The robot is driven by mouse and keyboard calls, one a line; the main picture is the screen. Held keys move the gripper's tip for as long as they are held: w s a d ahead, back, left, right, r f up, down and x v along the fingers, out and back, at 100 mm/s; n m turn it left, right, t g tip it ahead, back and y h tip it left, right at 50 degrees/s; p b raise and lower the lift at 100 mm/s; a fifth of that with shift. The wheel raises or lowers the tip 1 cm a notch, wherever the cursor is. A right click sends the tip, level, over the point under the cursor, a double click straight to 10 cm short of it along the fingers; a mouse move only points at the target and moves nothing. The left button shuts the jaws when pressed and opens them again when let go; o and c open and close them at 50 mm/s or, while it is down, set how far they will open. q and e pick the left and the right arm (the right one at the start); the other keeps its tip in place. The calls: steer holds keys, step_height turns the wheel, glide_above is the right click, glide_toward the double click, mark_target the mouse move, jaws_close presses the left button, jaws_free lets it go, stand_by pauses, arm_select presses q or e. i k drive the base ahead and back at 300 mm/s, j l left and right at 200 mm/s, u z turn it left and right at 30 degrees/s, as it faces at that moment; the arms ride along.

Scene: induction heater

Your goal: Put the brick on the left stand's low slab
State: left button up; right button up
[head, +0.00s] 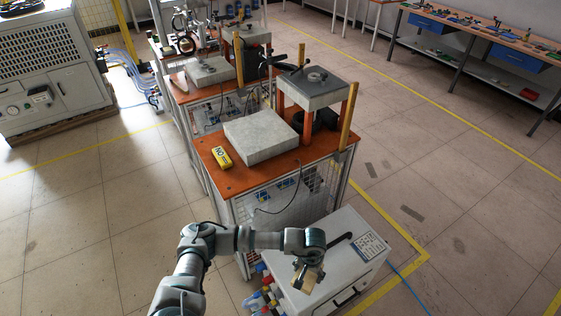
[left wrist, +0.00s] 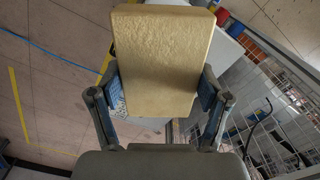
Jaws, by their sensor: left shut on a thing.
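My left gripper (head: 309,277) is shut on a tan brick (left wrist: 160,62), with a finger on each side of it in the left wrist view. In the head view the brick (head: 303,284) is small and partly hidden by the gripper, above the white cabinet in front of the stands. The near stand has a low pale slab (head: 261,136) lying on its orange top (head: 232,181). The low slab is bare. A raised slab (head: 312,87) stands on posts behind it to the right. My right gripper is not in view.
A yellow device (head: 222,157) lies on the orange top beside the low slab. A yellow post (head: 349,115) rises at the right corner. A white cabinet (head: 335,262) stands in front. Another stand with a slab (head: 209,70) is farther back.

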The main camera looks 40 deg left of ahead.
mark_target(251, 138)
steer(key=k+l+z, duration=0.15)
steer(key=k+z, duration=0.25)
steer(key=k, duration=0.25)
steer(key=j+z, duration=0.45)
steer(key=j, duration=0.15)
steer(key=k+j+z, duration=0.2)
steer(key=j+z, duration=0.3)
steer(key=k+j, duration=0.15)
steer(key=j, duration=0.25)
steer(key=k+j, duration=0.1)
steer(key=j, duration=0.3)
steer(key=k+j, duration=0.15)
steer(key=j, duration=0.3)
steer(key=k+j, duration=0.15)
steer(key=j, duration=0.25)
steer(key=k+j, duration=0.15)
steer(key=j, duration=0.25)
